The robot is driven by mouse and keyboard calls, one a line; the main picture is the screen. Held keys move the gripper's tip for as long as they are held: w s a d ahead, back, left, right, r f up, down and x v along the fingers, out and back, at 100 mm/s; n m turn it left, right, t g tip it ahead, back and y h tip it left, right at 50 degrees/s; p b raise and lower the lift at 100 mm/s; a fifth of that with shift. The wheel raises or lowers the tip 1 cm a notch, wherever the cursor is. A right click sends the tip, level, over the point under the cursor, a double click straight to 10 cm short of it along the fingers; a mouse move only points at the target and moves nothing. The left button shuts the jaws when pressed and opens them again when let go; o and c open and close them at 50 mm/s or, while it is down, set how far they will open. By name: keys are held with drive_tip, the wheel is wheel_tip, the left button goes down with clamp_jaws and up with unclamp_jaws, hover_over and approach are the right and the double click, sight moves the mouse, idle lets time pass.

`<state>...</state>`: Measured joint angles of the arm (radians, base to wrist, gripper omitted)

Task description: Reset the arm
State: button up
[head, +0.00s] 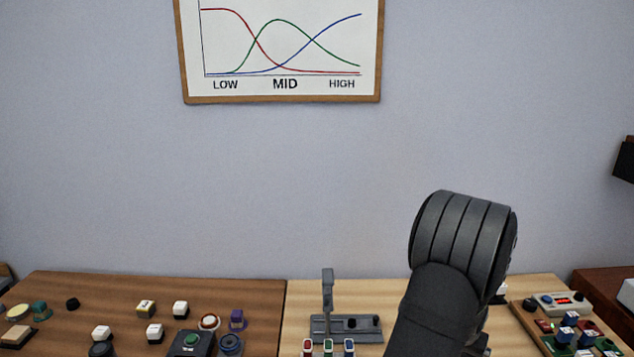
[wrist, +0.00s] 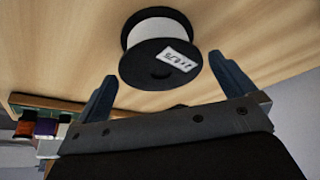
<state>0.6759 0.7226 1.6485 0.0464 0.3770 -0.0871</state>
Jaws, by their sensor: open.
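My gripper (wrist: 163,67) shows in the wrist view with its two blue-grey fingers spread wide. It is open and holds nothing. A black spool (wrist: 160,48) with a white winding and a white label is on the light wooden table, ahead of and between the fingertips in the picture. I see no contact between fingers and spool; the exact gap cannot be told. In the head view my dark arm rises at the right of centre, and my gripper is not visible there.
The light table (head: 300,293) holds a grey stand (head: 345,328) left of my arm. A brown table (head: 110,288) at left carries several small blocks and knobs. A board of parts (head: 570,330) lies at right. A framed chart (head: 280,98) hangs on the wall.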

drive_tip(key=v, duration=0.7)
drive_tip(key=shift+r, duration=0.35)
drive_tip(key=x, duration=1.2)
drive_tip(key=shift+s+a+f, duration=0.15)
drive_tip(key=shift+f, duration=0.1)
wheel_tip(320, 180, up, 5)
drive_tip(key=shift+s, duration=0.1)
drive_tip(key=s+d+r, duration=0.5)
drive_tip(key=s+r, duration=0.2)
drive_tip(key=s, duration=0.4)
wheel_tip(320, 180, up, 10)
drive_tip(key=w+a+n, duration=0.2)
drive_tip(key=w+a, duration=0.5)
drive_tip(key=w, duration=0.2)
drive_tip(key=w+a+r+n+y, duration=0.1)
drive_tip(key=w+a, duration=0.5)
drive_tip(key=w, duration=0.3)
drive_tip(key=shift+w+a+n+y, duration=0.25)
drive_tip(key=shift+a+n+y, duration=0.05)
drive_tip(key=shift+a+n, duration=0.1)
